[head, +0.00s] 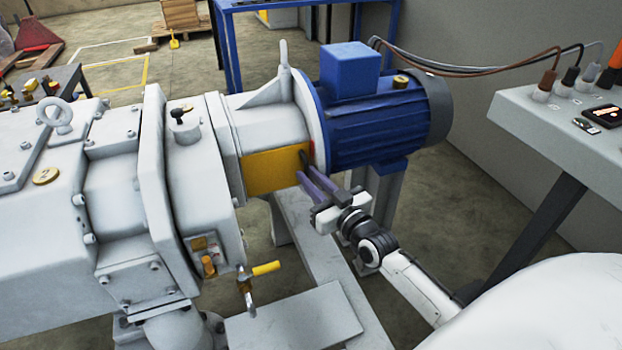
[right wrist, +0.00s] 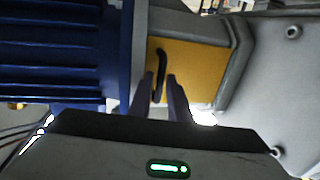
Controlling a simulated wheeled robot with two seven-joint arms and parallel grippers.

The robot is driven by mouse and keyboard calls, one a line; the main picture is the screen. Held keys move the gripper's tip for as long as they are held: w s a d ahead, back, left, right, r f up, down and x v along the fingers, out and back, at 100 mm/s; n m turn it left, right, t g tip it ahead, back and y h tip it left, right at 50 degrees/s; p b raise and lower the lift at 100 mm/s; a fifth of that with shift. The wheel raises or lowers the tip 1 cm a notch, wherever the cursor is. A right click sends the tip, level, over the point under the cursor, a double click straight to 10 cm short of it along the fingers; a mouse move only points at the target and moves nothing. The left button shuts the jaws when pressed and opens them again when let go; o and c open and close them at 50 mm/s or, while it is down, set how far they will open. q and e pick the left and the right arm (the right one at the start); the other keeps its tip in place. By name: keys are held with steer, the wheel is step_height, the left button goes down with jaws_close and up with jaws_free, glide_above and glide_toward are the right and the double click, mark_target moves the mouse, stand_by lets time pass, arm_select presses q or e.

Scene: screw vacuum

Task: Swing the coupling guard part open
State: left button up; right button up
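The coupling guard (head: 274,172) is a yellow panel on the grey housing between the pump body and the blue motor (head: 375,120). It looks closed, and it also shows in the right wrist view (right wrist: 200,68). A dark handle (right wrist: 161,70) stands near its motor-side edge; it is small in the head view (head: 304,157). My right gripper (head: 315,176) is at that edge with its fingers pointing at the guard. In the right wrist view the fingers (right wrist: 160,90) are apart, with the handle's lower end between them. Contact cannot be told. My left gripper is not in view.
The large grey pump body (head: 60,240) fills the left. A yellow-handled valve (head: 262,269) sticks out below the guard. A control console (head: 570,130) with cables stands at the right. A blue frame (head: 300,5) stands behind. Open floor shows around my right arm.

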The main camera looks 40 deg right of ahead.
steer(key=shift+c, duration=0.5)
jaws_close()
